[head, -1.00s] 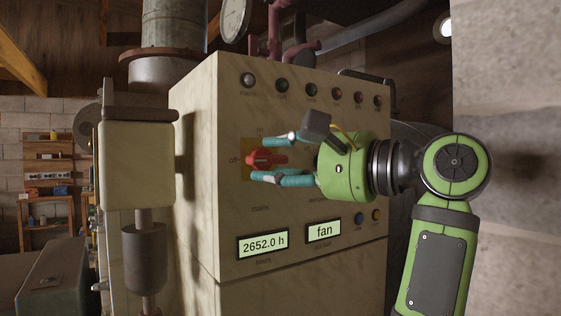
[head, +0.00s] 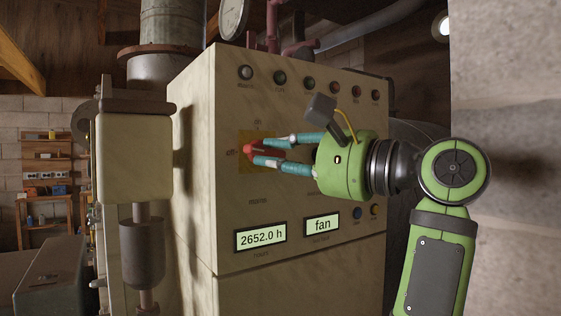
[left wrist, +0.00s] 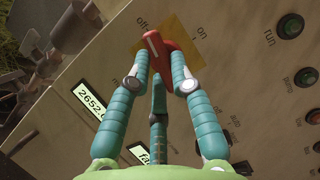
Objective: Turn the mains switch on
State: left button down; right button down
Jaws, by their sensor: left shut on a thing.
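The mains switch has a red handle (head: 249,149) on a yellow plate (head: 245,138) on the front of the cream cabinet. "Off" is printed at its left and "on" above it. My left gripper (head: 256,152), with teal fingers, comes from the right and is shut on the handle. In the left wrist view the fingers (left wrist: 160,62) lie on both sides of the handle and hide part of it. My right gripper is not in view.
A row of round lamps or buttons (head: 308,83) runs along the panel's top. Two displays (head: 261,236) sit below, reading "2652.0 h" and "fan". A cream block (head: 134,155) on a metal post stands left of the panel. A gauge (head: 232,18) is above.

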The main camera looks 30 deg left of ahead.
pick_arm(q)
jog(key=m+t+y+b, duration=0.1)
jog(key=m+t+b, duration=0.1)
jog(key=m, duration=0.3)
jog(key=m+t+y+b, duration=0.1)
jog(key=m+t+b, duration=0.1)
jog(key=m, duration=0.3)
jog(key=s+m+t+b, duration=0.1)
jog(key=m+t+b, duration=0.1)
jog(key=m, duration=0.3)
jog(key=shift+s+a+y, duration=0.1)
jog(key=shift+a+y, duration=0.05)
jog(key=shift+y, duration=0.25)
jog(key=shift+s+r+m+t+h, duration=0.15)
jog(key=shift+m+t, duration=0.55)
jog(key=shift+m, duration=0.8)
jog(key=shift+m+t+h, duration=0.25)
jog(key=shift+m+t, duration=0.45)
jog(key=shift+m, duration=0.8)
jog(key=c, duration=1.1)
grip_release()
jog(key=shift+a, duration=0.2)
